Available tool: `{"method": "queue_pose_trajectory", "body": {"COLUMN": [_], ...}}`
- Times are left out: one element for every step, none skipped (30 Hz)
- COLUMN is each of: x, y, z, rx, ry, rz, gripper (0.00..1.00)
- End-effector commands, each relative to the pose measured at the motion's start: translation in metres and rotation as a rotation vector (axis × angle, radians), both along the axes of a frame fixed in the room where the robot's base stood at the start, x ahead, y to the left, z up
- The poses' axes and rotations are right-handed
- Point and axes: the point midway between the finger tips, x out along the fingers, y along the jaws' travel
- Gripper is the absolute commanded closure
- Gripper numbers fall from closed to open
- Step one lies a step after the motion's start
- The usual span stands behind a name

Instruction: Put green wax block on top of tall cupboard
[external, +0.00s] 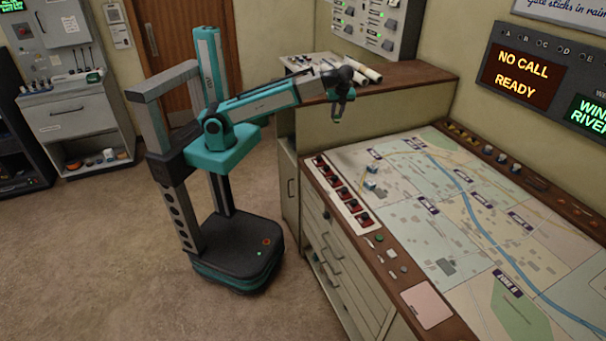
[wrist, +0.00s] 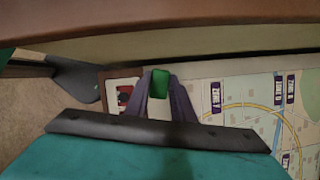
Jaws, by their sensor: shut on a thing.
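My gripper (external: 340,112) is shut on the green wax block (wrist: 160,84). In the wrist view the block sits between the two fingertips, with its green end showing. In the external view the block is too small to make out clearly. The tall cupboard (external: 410,77) has a brown top and pale sides and stands behind the map desk. My gripper hangs at the front edge of that top, with its tips lower than the top surface. The cupboard's brown edge (wrist: 160,22) spans the upper wrist view.
Rolled papers (external: 368,73) and other items lie on the cupboard's left and back part; its right part is clear. The map desk (external: 440,190), with a row of red switches (external: 345,197), stands lower in front. A wall panel (external: 375,25) rises behind the cupboard.

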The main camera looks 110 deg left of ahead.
Motion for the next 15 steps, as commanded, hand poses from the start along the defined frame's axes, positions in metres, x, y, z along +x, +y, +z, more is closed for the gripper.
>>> {"method": "queue_pose_trajectory", "body": {"x": [0.001,0.0,0.0,-0.001,-0.001,-0.002,-0.002,-0.002,-0.003,-0.004,-0.004,-0.005,-0.006,-0.006,-0.013], "y": [0.006,0.008,0.012,0.015,0.017,0.02,0.023,0.025,0.028,0.031,0.033,0.036,0.039,0.041,0.046], "z": [0.021,0.029,0.039,0.046,0.054,0.064,0.071,0.078,0.087,0.095,0.102,0.111,0.118,0.125,0.126], "rx": [0.001,0.001,0.001,0.001,0.001,0.002,0.002,0.003,0.003,0.004,0.005,0.006,0.006,0.007,0.009], "ry": [-0.003,-0.003,-0.004,-0.004,-0.004,-0.005,-0.005,-0.005,-0.005,-0.004,-0.005,-0.005,-0.004,-0.004,-0.003], "rz": [-0.016,-0.028,-0.043,-0.053,-0.065,-0.079,-0.091,-0.101,-0.115,-0.126,-0.136,-0.15,-0.16,-0.171,-0.173], "gripper": [1.0,1.0,1.0,1.0,1.0,1.0,1.0,1.0,1.0,1.0,1.0,1.0,1.0,1.0,1.0]}}
